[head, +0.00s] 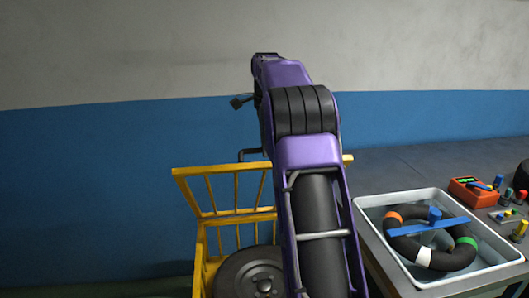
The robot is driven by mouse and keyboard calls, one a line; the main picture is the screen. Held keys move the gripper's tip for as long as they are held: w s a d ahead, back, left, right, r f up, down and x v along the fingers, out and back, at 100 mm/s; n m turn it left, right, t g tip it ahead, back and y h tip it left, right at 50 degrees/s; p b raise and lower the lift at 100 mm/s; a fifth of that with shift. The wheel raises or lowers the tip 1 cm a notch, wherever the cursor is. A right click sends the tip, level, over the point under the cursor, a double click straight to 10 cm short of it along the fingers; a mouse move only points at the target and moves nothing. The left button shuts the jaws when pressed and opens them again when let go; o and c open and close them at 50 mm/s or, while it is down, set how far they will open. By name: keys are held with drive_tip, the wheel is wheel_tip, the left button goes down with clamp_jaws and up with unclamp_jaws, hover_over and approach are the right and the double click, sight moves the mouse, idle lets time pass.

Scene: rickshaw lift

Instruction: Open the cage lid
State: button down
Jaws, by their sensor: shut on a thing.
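The yellow cage (197,262) stands low in the middle of the head view, partly hidden behind my purple arm. Its barred yellow lid (208,192) is tilted up, leaning back from the cage, with its free edge at the top. A dark bent handle (249,152) rises above that edge, and its right end goes behind my arm. A dark wheel with a tyre (238,276) lies inside the cage. My gripper is hidden behind my own arm, so its contact with the handle does not show.
A grey workbench (385,164) is at the right. A white tray (363,204) on it holds a dark ring-shaped tube (404,250) with coloured bands and a blue bar across it. An orange meter (470,191) and small tools lie beyond. A blue and grey wall is behind.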

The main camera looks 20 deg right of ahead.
drive_tip(key=shift+w+f, duration=0.1)
drive_tip(key=shift+f, duration=0.2)
drive_tip(key=c, duration=0.8)
unclamp_jaws()
drive_tip(key=shift+w+d+f, duration=0.1)
drive_tip(key=shift+w+f, duration=0.05)
drive_tip(key=shift+w, duration=0.05)
drive_tip(key=shift+s+r, duration=0.1)
drive_tip(key=shift+r, duration=0.15)
drive_tip(key=shift+s+r, duration=0.15)
drive_tip(key=shift+r, duration=1.75)
drive_tip(key=shift+s+r, duration=0.1)
drive_tip(key=shift+r, duration=1.75)
